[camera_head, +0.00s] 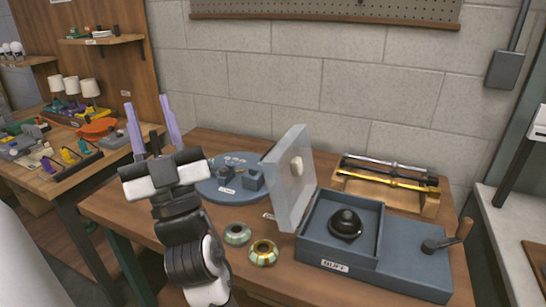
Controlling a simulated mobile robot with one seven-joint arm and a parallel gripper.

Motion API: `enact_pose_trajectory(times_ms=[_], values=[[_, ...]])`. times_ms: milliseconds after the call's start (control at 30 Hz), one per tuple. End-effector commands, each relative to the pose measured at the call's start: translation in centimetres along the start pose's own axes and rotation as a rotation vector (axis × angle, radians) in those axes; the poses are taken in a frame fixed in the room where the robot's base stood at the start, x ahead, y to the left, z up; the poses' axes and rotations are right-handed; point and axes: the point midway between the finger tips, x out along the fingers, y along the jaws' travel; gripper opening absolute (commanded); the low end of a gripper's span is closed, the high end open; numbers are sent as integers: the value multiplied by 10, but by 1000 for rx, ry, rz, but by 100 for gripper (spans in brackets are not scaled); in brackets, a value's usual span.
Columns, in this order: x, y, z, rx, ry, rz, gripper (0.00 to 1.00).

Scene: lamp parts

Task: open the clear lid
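The clear lid (287,190) stands raised, close to upright, along the left side of a blue-grey box (335,268). A small cream knob (297,165) is on its face. The box is uncovered, and a black dome-shaped part (345,224) sits inside it. My gripper (147,100) is to the left of the lid and apart from it. Its two purple fingers point up and are spread, with nothing between them. The lid's hinge cannot be made out clearly.
Two ring-shaped parts, one green (237,234) and one gold-green (263,253), lie left of the box. A round blue-grey stand (228,190) is behind them. A wooden rack with rods (388,183) is behind the box.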

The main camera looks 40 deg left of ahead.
Motion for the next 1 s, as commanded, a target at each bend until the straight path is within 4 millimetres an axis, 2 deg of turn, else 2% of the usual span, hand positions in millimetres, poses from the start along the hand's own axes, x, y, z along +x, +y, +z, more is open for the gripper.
enact_pose_trajectory(times_ms=[33, 100, 200, 333, 400, 500, 633, 833, 1000], values=[[-5, 4, 37, 18, -102, 64, 33], [-14, 16, 81, 42, -228, 184, 33], [-38, 37, 132, 70, -359, 391, 33], [-81, 62, 173, 89, -420, 686, 33], [-104, 71, 182, 90, -405, 827, 33], [-130, 79, 185, 87, -352, 980, 33], [-150, 83, 183, 84, -289, 1088, 33], [-149, 95, 183, 81, -263, 1121, 33], [-134, 123, 189, 79, -264, 1121, 33]])
